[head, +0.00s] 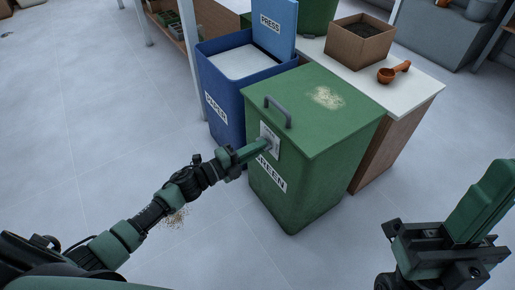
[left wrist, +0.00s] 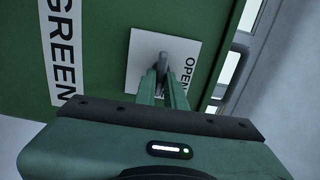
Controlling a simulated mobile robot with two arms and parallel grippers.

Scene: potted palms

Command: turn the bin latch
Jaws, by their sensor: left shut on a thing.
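The green bin (head: 320,180) has a closed lid with a grey handle (head: 278,110) and a front label reading GREEN. Its latch (left wrist: 163,58) is a grey lever on a white plate (left wrist: 143,72) marked OPEN. The plate also shows in the head view (head: 270,134), partly covered by my gripper. My left gripper (head: 264,146) reaches the bin's front from the left. In the left wrist view its two fingers (left wrist: 163,88) are shut on the latch, hiding its lower part. My right gripper (head: 445,250) is away from the bin at lower right; its finger opening is unclear.
A blue PAPER bin (head: 215,105) stands beside the green one with its lid (head: 275,28) raised. A white-topped counter (head: 420,95) behind holds a box of soil (head: 360,40) and a terracotta scoop (head: 393,72). Open floor (head: 90,130) lies to the left.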

